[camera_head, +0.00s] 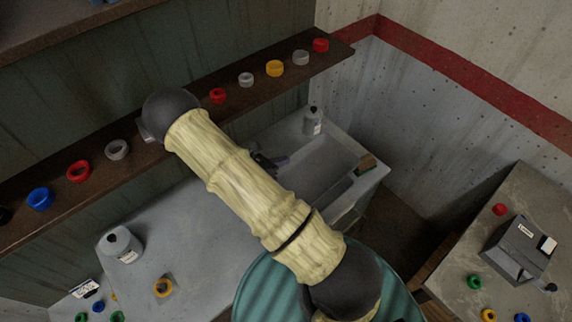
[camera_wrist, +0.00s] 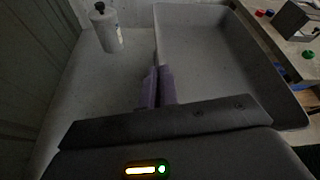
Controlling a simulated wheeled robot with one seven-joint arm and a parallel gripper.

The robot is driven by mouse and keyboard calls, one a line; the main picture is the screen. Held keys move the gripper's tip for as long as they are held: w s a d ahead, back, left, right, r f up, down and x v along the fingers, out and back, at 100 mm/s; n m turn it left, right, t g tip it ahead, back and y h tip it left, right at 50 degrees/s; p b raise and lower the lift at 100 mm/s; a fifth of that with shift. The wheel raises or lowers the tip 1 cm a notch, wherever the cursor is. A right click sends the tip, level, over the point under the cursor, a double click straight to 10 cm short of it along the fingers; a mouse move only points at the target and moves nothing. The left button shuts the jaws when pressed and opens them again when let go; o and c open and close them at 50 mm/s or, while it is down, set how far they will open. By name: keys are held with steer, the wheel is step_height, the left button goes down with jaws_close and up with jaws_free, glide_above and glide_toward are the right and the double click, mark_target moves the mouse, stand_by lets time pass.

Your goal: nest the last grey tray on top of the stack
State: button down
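A grey tray (camera_head: 322,178) is at the right end of the pale bench, partly hidden behind my arm. It also shows in the wrist view (camera_wrist: 215,60), empty, with its left wall running up to my fingertips. My gripper (camera_wrist: 158,84) has its two purple fingers close together, one on either side of that wall, and looks shut on it. In the head view my gripper (camera_head: 272,161) is at the tray's left side, mostly hidden by my arm. I cannot tell how many trays lie under this one, or whether it rests on anything.
A grey bottle (camera_head: 313,121) stands behind the tray, and another bottle (camera_head: 122,246) stands at the bench's left. A dark shelf (camera_head: 195,88) with several coloured rings runs above. A right-hand table (camera_head: 530,200) holds a grey box (camera_head: 518,247). A teal round surface (camera_head: 250,290) is in front.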

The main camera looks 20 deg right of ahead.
mark_target(281, 173)
steer(key=shift+s, duration=0.2)
steer(key=shift+s+a+f, duration=0.1)
steer(key=shift+a+f, duration=0.05)
steer(key=shift+f, duration=0.1)
steer(key=shift+f+b, duration=2)
steer(key=shift+f, duration=0.6)
steer(key=shift+f+b, duration=1.55)
steer(key=shift+f, duration=0.35)
stand_by(0.5)
steer(key=c, duration=1.6)
jaws_free()
steer(key=shift+c, duration=0.7)
